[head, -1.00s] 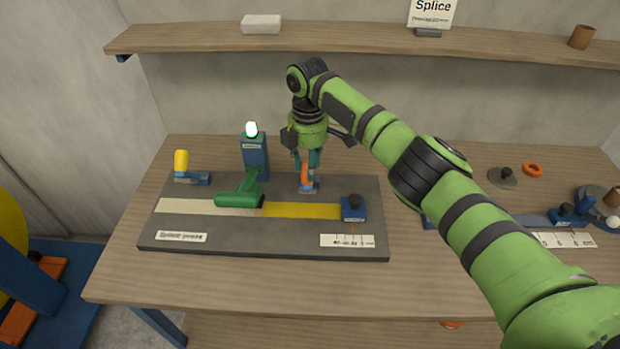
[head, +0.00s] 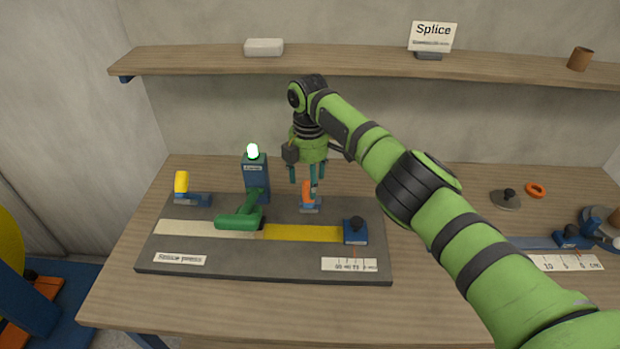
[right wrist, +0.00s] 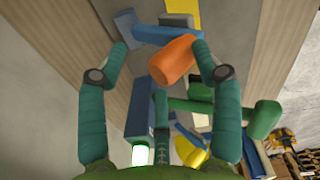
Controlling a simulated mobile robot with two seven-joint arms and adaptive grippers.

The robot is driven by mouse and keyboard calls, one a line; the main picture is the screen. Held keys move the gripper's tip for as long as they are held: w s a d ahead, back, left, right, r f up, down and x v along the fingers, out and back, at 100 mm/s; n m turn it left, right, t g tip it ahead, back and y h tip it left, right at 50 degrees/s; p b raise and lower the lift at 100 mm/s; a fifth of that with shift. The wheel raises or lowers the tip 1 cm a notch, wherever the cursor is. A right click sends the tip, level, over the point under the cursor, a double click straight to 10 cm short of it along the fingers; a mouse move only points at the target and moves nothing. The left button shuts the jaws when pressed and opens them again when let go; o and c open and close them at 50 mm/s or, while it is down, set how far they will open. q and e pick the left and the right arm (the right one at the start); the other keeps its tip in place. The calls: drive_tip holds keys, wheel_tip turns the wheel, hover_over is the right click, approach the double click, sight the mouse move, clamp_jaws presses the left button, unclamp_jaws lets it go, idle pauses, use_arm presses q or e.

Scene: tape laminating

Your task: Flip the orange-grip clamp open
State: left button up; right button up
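The orange-grip clamp (head: 307,194) stands on the dark press board, its orange grip upright over a small blue base. My right gripper (head: 303,180) is just above it, pointing down with its fingers apart. In the right wrist view the orange grip (right wrist: 172,60) shows in the gap between the fingertips (right wrist: 160,46), closer to the right-hand finger. I cannot tell whether that finger touches it. The clamp's blue part (right wrist: 150,34) lies behind the grip. My left gripper is not in view.
A green lever arm (head: 240,217) lies over the pale and yellow strips, left of the clamp. A blue post (head: 256,178) with a lit lamp stands behind it. A yellow-grip clamp (head: 182,185) is at the board's left. A blue block (head: 355,231) sits at the yellow strip's right end.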

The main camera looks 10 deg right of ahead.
drive_tip(key=shift+w+d+f, duration=0.25)
drive_tip(key=shift+w+f, duration=0.15)
drive_tip(key=shift+f, duration=0.15)
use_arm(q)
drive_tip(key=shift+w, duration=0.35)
use_arm(e)
drive_tip(key=shift+s+r, duration=0.15)
drive_tip(key=shift+s, duration=0.05)
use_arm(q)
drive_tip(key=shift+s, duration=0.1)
use_arm(e)
drive_tip(key=shift+r, duration=0.45)
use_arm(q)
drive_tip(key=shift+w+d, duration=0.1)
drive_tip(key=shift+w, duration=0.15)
use_arm(e)
wheel_tip(320, 180, up, 12)
drive_tip(key=shift+a+f, duration=0.2)
